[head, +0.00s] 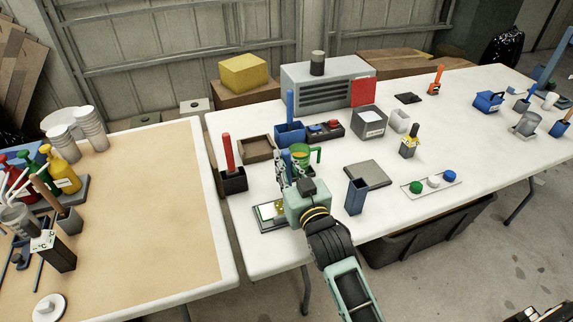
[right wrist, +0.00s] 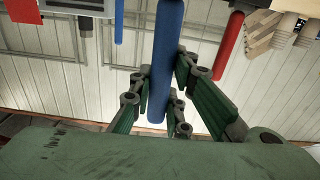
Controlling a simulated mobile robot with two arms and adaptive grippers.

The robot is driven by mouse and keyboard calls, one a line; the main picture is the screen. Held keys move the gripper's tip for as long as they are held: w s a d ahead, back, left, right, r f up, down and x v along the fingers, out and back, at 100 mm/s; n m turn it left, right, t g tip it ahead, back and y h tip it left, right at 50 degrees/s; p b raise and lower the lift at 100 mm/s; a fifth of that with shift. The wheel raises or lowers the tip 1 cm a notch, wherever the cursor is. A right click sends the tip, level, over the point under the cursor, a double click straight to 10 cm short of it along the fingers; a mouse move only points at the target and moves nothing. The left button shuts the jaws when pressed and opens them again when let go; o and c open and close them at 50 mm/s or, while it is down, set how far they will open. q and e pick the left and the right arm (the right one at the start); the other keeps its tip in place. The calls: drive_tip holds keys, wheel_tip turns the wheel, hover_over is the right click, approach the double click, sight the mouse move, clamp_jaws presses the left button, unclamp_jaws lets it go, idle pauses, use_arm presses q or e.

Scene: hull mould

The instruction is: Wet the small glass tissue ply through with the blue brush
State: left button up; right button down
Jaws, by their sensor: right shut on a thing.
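My right gripper (head: 283,178) is at the near left part of the white table, above a small dark board (head: 261,226). In the right wrist view its fingers (right wrist: 172,95) are closed around a blue handle (right wrist: 167,50), which I take to be the brush. The head view mostly hides that handle, and the brush's bristles are not visible. My left gripper is out of view.
A blue handle (head: 290,104) rises at a blue box (head: 290,135). A red-handled tool (head: 228,152) stands at left.

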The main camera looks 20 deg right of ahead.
drive_tip(key=shift+f+p, duration=0.15)
drive_tip(key=shift+p, duration=0.3)
idle(1.2)
drive_tip(key=shift+r+p, duration=0.85)
drive_tip(key=shift+p, duration=0.15)
drive_tip(key=a, duration=0.4)
drive_tip(key=shift+a+f, duration=0.1)
drive_tip(key=shift+f, duration=0.25)
drive_tip(key=shift+f+b, duration=0.35)
drive_tip(key=shift+f, duration=0.1)
idle(0.5)
